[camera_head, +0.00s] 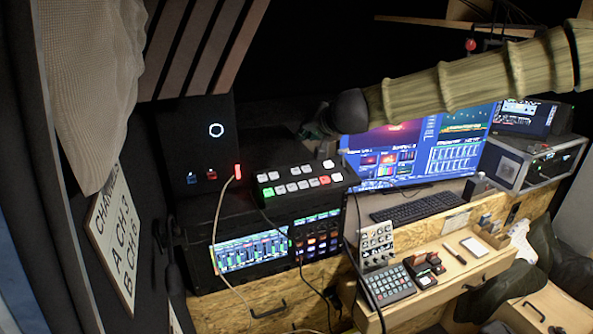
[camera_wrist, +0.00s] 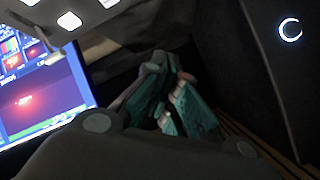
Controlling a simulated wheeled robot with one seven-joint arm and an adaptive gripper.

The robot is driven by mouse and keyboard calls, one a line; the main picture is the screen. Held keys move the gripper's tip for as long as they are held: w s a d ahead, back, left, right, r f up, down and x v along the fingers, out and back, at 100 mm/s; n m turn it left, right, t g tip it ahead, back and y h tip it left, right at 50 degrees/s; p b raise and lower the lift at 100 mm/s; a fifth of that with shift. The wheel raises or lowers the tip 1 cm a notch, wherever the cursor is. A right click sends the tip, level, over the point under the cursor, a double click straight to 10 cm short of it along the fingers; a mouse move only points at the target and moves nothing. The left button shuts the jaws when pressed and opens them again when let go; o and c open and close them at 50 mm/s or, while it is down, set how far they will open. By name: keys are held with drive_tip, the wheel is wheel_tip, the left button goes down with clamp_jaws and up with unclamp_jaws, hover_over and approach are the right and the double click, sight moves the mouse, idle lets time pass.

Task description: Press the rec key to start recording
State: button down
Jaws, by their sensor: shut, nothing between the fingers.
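A black switcher box (camera_head: 300,186) stands on the rack at the centre of the head view. It has white keys, a lit red key (camera_head: 324,179) and a lit green key (camera_head: 268,192). I cannot read any label, so I cannot tell which key is rec. My gripper (camera_head: 312,130) is above and behind the box, apart from it, and partly dark against the background. In the wrist view my gripper (camera_wrist: 172,105) is shut and empty. Several lit white keys (camera_wrist: 68,20) show at the upper left there.
A large monitor (camera_head: 425,140) stands right of my gripper, close under my arm. A keyboard (camera_head: 415,206) lies before it. Keypads (camera_head: 386,285) sit on the lower desk. A pink-lit cable (camera_head: 236,180) rises left of the box. A PC case (camera_head: 205,150) stands at left.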

drive_tip(key=b, duration=0.2)
hover_over(301, 171)
wheel_tip(301, 171, down, 4)
drive_tip(key=f, duration=0.1)
drive_tip(key=shift+s+d+f+b, duration=0.15)
drive_tip(key=shift+s+f+b, duration=0.1)
drive_tip(key=shift+s+b, duration=0.3)
drive_tip(key=shift+s+d+f+b, duration=0.1)
drive_tip(key=shift+s+f+b, duration=0.1)
drive_tip(key=shift+s+b, duration=0.3)
drive_tip(key=f, duration=0.1)
drive_tip(key=w+f+b, duration=0.1)
drive_tip(key=w+f, duration=0.1)
drive_tip(key=shift+a+f+b, duration=0.1)
drive_tip(key=shift+a+b, duration=0.15)
drive_tip(key=shift+b, duration=0.15)
drive_tip(key=shift+w+f, duration=0.1)
drive_tip(key=shift+f, duration=0.15)
drive_tip(key=shift+s, duration=0.3)
drive_tip(key=shift+w+f, duration=0.15)
drive_tip(key=shift+w, duration=0.1)
drive_tip(key=shift+s, duration=0.15)
